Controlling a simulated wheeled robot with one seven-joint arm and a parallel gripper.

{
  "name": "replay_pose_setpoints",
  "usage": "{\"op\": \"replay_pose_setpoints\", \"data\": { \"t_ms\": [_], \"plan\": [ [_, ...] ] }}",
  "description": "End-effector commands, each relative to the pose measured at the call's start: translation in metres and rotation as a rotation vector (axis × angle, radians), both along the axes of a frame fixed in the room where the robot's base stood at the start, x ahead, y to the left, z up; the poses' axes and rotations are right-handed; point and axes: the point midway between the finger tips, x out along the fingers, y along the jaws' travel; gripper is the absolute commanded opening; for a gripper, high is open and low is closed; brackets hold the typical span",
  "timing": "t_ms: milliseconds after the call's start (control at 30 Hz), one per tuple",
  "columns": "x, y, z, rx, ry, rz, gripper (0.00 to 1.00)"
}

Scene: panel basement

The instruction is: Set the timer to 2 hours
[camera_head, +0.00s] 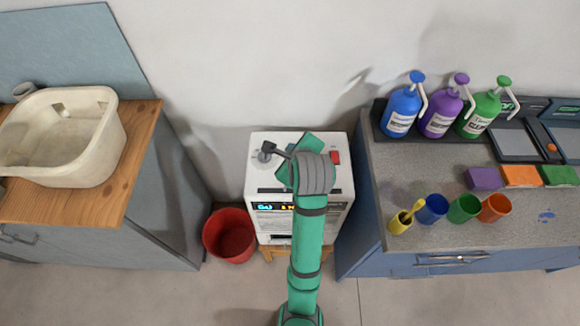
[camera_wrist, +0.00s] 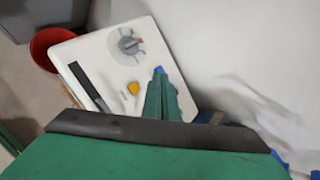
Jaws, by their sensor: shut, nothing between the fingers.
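The white box-shaped machine (camera_head: 262,180) stands between the two counters, partly hidden by my arm. A yellow button (camera_wrist: 133,88) is on the top, and a red switch (camera_head: 335,157) is at the right. My gripper (camera_wrist: 159,72) is shut and empty over the top, apart from the dial in the wrist view. Contact cannot be told.
A red bin (camera_head: 230,236) stands left of the machine. A wooden counter with a white basin (camera_head: 95,160) is at left. The right counter (camera_head: 400,160) holds pump bottles, cups and sponges. The wall is close behind. Open floor lies in front.

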Motion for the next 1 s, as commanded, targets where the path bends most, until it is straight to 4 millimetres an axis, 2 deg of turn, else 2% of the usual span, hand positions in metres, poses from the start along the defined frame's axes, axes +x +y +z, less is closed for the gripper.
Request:
{"op": "replay_pose_setpoints", "data": {
  "t_ms": [200, 500, 1000],
  "plan": [
    [-0.001, -0.003, -0.030, 0.000, 0.004, -0.006, 0.00],
    [0.000, 0.000, -0.058, 0.000, 0.002, 0.001, 0.00],
    [0.000, 0.000, -0.064, -0.001, 0.000, 0.001, 0.00]
  ]
}}
